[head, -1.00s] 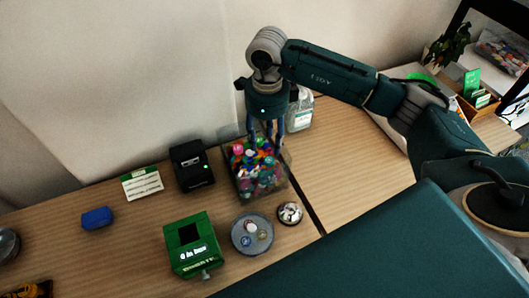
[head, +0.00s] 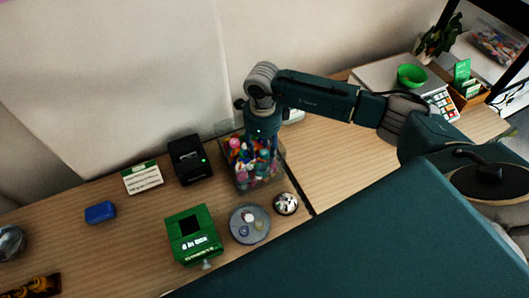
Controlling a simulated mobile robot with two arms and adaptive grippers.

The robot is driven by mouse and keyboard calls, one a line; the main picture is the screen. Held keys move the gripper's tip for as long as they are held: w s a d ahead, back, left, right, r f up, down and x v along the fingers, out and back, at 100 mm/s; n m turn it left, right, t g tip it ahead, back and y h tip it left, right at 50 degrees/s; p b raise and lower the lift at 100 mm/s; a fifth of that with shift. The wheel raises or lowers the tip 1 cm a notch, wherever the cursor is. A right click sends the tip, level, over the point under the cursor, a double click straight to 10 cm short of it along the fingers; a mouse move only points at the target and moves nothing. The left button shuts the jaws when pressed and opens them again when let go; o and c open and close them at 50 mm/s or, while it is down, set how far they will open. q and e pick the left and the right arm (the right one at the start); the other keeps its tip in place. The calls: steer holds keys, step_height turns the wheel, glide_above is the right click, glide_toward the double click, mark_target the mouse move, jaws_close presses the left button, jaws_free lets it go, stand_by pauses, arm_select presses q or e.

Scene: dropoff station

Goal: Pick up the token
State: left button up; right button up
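A clear box (head: 273,181) full of small multicoloured pieces stands on the wooden counter. My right gripper (head: 262,151) points down into this box, with its fingers among the pieces. The pieces and box wall partly hide the fingertips, so I cannot tell whether they are closed on anything. A round grey dish (head: 250,239) in front of the box holds several small round pieces that look like tokens. I cannot tell which piece is the token. My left gripper is not in view.
Near the box are a black device (head: 189,161), a green box (head: 194,236) with a dark opening, a small round bowl (head: 286,204), a card (head: 142,178) and a blue block (head: 100,212). A green bowl (head: 411,75) sits farther right.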

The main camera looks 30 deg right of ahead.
mark_target(263, 152)
steer(key=c, duration=0.6)
steer(key=shift+o, duration=0.2)
steer(key=shift+r, duration=0.15)
step_height(263, 152, up, 20)
steer(key=b, duration=0.4)
steer(key=shift+b, duration=0.4)
